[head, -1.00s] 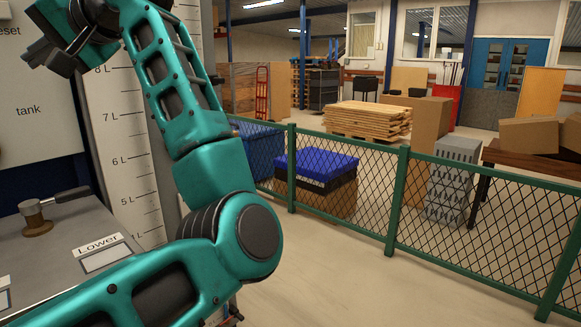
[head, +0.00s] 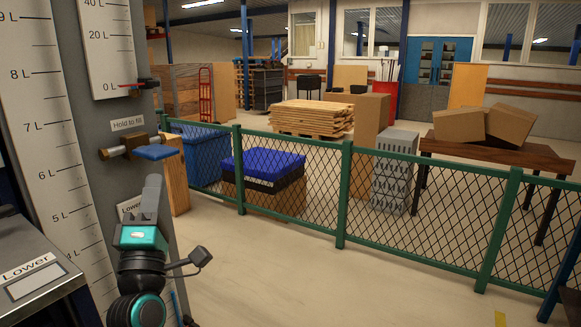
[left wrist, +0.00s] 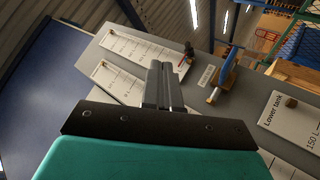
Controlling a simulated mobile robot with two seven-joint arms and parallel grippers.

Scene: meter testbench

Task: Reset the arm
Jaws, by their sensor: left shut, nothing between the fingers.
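My left gripper (head: 152,190) is low at the left of the head view, fingers pointing up, shut and empty. It stands in front of the grey test bench panel (head: 160,236), below the "Hold to fill" lever with its blue handle (head: 155,152). In the left wrist view the shut fingers (left wrist: 163,75) point towards the panel, and the blue handle (left wrist: 229,66) is to their right, apart from them. A "Lower" label on the panel is partly hidden behind the gripper. My right gripper is out of view.
A tall litre scale (head: 45,150) and a smaller scale (head: 108,50) with a red pointer are on the bench. A grey ledge marked "Lower" (head: 30,275) juts out at lower left. A green mesh fence (head: 340,195) runs behind. The floor (head: 290,275) before it is clear.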

